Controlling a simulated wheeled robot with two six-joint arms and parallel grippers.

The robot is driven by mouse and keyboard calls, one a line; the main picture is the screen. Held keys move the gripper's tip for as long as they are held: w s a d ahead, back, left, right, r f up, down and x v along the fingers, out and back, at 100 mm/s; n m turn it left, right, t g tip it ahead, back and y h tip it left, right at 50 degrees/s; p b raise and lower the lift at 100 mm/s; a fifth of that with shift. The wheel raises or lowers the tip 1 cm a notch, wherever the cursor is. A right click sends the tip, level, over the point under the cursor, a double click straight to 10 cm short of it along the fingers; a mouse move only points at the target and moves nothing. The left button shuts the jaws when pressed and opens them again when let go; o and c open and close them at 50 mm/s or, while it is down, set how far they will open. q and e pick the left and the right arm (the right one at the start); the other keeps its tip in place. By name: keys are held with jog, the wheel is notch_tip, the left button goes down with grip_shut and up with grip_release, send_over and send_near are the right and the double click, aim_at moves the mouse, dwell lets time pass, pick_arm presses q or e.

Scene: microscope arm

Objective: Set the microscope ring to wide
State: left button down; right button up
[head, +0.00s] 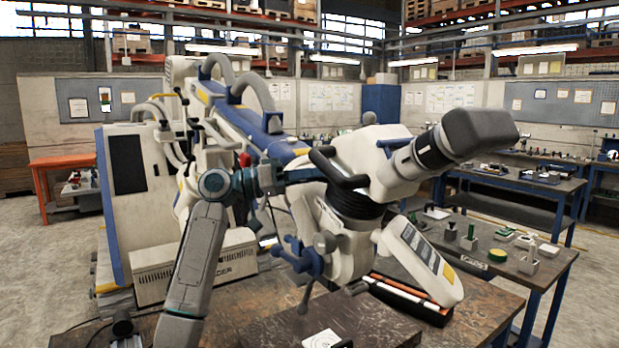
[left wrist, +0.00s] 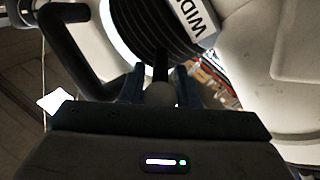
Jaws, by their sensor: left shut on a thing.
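The microscope ring is a black ribbed band under the white optics head; it shows in the head view (head: 354,203) and at the top of the left wrist view (left wrist: 142,28). A white label (left wrist: 196,14) beside it reads "WID", cut off by the frame edge. My left gripper (left wrist: 159,86) is shut on a short lever (left wrist: 159,94) that sticks out from the ring. In the head view the left gripper (head: 316,174) reaches in from the left, its fingertips partly hidden behind the black handle. The right gripper does not show.
A black handle (head: 340,168) sits close to the left gripper; it also shows in the left wrist view (left wrist: 62,45). Blue knobs (head: 303,256) hang below. A tray of rods (head: 405,297) lies on the dark table (head: 375,322). A workbench (head: 540,270) stands right.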

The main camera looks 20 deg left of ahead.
pick_arm(q)
jog(key=c, duration=1.1)
grip_release()
jog(key=shift+f, duration=0.1)
jog(key=shift+s+a+f, duration=0.1)
jog(key=shift+a, duration=0.15)
jog(key=b+v, duration=0.4)
jog(key=v, duration=0.6)
